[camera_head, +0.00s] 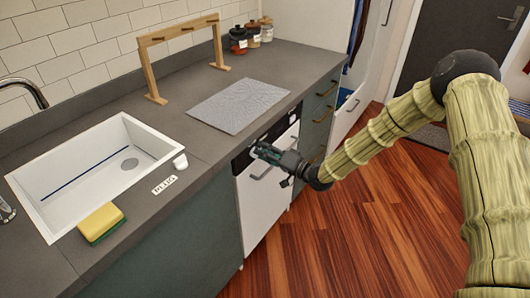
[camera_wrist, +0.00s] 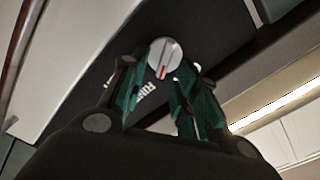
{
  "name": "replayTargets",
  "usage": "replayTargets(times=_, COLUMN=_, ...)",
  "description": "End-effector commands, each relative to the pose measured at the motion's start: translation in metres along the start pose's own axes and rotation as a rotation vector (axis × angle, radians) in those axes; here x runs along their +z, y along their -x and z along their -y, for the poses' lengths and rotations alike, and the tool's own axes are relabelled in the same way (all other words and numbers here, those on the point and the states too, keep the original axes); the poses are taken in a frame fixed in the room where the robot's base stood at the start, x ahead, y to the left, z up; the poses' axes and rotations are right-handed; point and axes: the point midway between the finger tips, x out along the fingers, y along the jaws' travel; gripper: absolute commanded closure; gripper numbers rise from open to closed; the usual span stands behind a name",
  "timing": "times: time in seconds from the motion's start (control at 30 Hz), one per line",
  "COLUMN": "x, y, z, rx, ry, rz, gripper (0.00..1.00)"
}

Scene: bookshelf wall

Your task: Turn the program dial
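The program dial (camera_wrist: 164,58) is a round light-grey knob with a red pointer mark, set on a dark panel. In the wrist view the red mark points down and slightly left in the picture. My gripper (camera_wrist: 165,68) has its two green-padded fingers apart, one on each side of the dial at its lower edge. I cannot tell whether either finger touches it. In the head view my gripper (camera_head: 262,152) is at the dark control strip of the white dishwasher (camera_head: 266,205), and it hides the dial there.
The dishwasher's handle (camera_head: 262,172) is just below my gripper. The grey counter (camera_head: 210,143) overhangs above, with a grey mat (camera_head: 239,106) on it. A white sink (camera_head: 150,132) and a yellow-green sponge (camera_head: 101,223) are at left. Drawers (camera_head: 318,122) stand at right; the wooden floor is clear.

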Motion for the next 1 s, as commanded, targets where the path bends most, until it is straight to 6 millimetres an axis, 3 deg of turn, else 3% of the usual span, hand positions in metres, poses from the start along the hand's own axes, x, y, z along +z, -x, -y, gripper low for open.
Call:
replayTargets(times=0.17, x=-0.001, y=0.018, z=-0.001, rx=0.002, ry=-0.001, rz=-0.002, gripper=0.70)
replayTargets(times=0.63, x=-0.001, y=0.099, z=0.000, rx=0.001, ry=0.000, rz=-0.002, gripper=0.70)
replayTargets(times=1.0, x=0.000, y=0.120, z=0.000, rx=0.001, ry=0.000, rz=-0.001, gripper=0.70)
